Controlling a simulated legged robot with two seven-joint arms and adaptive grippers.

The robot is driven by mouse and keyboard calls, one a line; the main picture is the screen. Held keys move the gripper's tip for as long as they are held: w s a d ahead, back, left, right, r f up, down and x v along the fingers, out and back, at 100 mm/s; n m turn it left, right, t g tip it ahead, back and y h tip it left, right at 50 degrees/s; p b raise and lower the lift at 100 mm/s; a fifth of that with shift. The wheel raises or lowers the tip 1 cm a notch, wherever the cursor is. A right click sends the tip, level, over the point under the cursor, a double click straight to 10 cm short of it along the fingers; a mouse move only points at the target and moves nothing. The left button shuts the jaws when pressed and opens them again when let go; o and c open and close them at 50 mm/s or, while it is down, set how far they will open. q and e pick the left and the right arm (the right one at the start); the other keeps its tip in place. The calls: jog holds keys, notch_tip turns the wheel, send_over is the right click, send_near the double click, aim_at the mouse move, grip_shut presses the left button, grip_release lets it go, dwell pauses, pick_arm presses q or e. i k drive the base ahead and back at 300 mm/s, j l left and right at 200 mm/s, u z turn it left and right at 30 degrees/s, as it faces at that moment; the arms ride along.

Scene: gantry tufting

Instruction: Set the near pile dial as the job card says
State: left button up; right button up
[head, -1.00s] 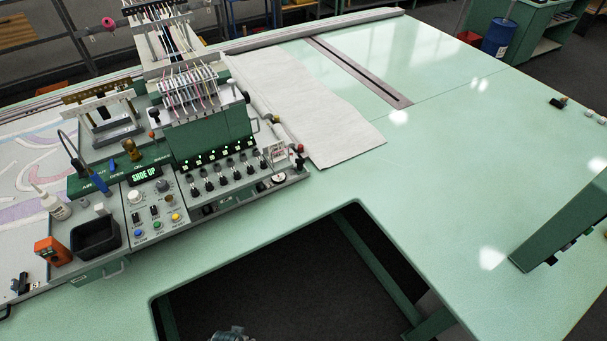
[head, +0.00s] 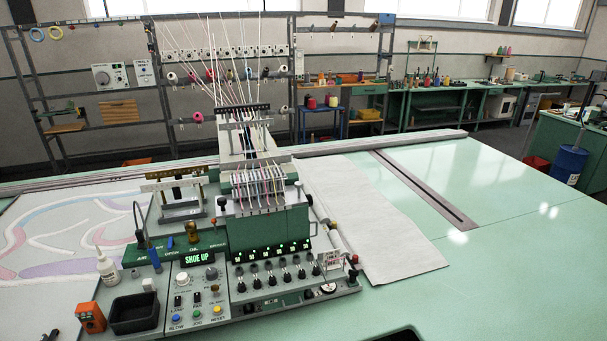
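The tufting machine head (head: 268,228) stands on the green table, with a control panel in front and a lit "SHOE UP" display (head: 197,259). A small round white-faced dial (head: 328,288) sits at the right end of its front ledge. A white knob (head: 182,279) is on the panel under the display. I cannot tell which is the near pile dial, and I cannot read either setting. A small white card with red marks (head: 333,263) is at the machine's right side; its text is too small to read. Neither of my grippers is in view.
A black tray (head: 134,313), an orange box (head: 90,317) and a white bottle (head: 106,265) stand left of the panel. Pale cloth (head: 375,230) lies right of the machine. Shelving with thread cones stands behind.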

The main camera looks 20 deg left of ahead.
aim_at(211, 274)
jog(key=u, duration=1.4)
